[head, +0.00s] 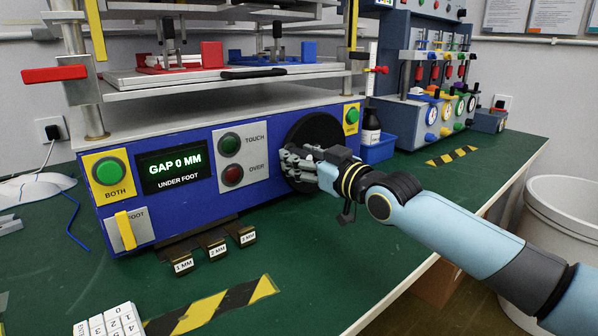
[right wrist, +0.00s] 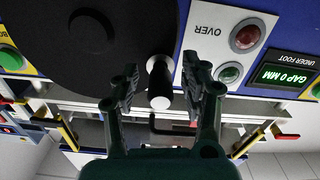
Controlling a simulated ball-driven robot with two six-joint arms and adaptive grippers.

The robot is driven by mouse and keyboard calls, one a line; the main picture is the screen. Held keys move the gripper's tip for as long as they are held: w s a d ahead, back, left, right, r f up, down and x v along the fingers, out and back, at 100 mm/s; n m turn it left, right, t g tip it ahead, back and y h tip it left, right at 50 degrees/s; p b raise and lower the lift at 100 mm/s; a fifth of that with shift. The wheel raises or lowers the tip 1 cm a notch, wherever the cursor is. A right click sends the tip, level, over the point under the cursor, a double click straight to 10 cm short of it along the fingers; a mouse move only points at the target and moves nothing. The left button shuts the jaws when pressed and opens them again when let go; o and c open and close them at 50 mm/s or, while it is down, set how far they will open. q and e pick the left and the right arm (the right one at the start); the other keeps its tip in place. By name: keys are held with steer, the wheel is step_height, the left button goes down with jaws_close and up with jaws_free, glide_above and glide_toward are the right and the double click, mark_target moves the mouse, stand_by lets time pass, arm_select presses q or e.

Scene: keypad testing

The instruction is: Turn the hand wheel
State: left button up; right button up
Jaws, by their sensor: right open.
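The hand wheel (head: 318,128) is a black disc on the blue front panel of the machine, right of the TOUCH and OVER lamps. In the right wrist view the wheel (right wrist: 85,45) fills the upper left, with a crank handle (right wrist: 160,88) near its rim. My right gripper (head: 297,163) is in front of the wheel and hides its lower part. In the right wrist view its fingers are spread, one on each side of the handle, with gaps visible. The display (head: 173,170) reads GAP 0 MM, UNDER FOOT. My left gripper is not in view.
A yellow FOOT lever (head: 127,229) and several small gap blocks (head: 216,248) are at the machine's lower front. A blue bin (head: 379,150) with a dark bottle stands right of the wheel. The green table (head: 330,270) is mostly clear in front.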

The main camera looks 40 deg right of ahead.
steer(key=shift+w+r, duration=0.1)
steer(key=shift+w, duration=0.25)
steer(key=shift+c, duration=0.4)
jaws_close()
